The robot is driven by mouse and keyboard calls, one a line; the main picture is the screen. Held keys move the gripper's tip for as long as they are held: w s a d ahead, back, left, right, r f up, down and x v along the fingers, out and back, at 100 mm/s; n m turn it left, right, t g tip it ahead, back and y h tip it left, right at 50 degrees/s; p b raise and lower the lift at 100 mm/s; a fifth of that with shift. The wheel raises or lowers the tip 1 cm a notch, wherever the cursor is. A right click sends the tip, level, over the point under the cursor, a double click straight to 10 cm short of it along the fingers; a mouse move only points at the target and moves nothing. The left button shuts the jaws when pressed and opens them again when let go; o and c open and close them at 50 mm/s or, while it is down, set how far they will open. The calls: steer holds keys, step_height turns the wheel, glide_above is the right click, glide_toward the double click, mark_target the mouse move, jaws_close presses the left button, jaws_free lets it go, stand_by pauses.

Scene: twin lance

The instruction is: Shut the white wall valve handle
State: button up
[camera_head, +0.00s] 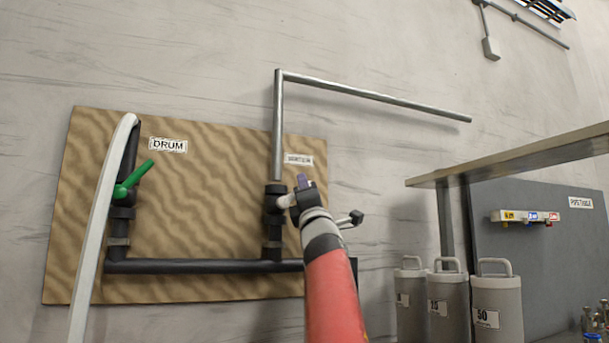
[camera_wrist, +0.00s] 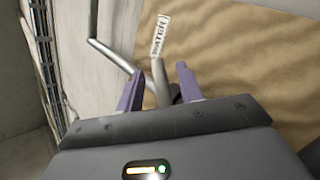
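The white valve handle (camera_head: 286,201) shows as a short pale piece at the right-hand valve (camera_head: 274,197), partly hidden by my gripper. My gripper (camera_head: 302,188) is right at this handle. In the wrist view, my gripper's two purple fingers (camera_wrist: 160,85) stand apart. A pale bar, which looks like the handle (camera_wrist: 160,82), lies between them with visible gaps on both sides. I cannot tell whether a finger touches it lower down. The valve body is mostly hidden in the wrist view.
A green handle (camera_head: 132,180) and a white hose (camera_head: 101,220) are on the left of the brown board (camera_head: 200,210). A metal pipe (camera_head: 278,130) rises from the right valve and bends right. Grey canisters (camera_head: 497,308) stand under a shelf (camera_head: 520,158) at right.

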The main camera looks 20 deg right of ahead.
steer(key=shift+w+d+r+p, duration=0.1)
steer(key=shift+w+r+p, duration=0.3)
steer(key=shift+w+r, duration=0.15)
steer(key=shift+f, duration=0.1)
jaws_close()
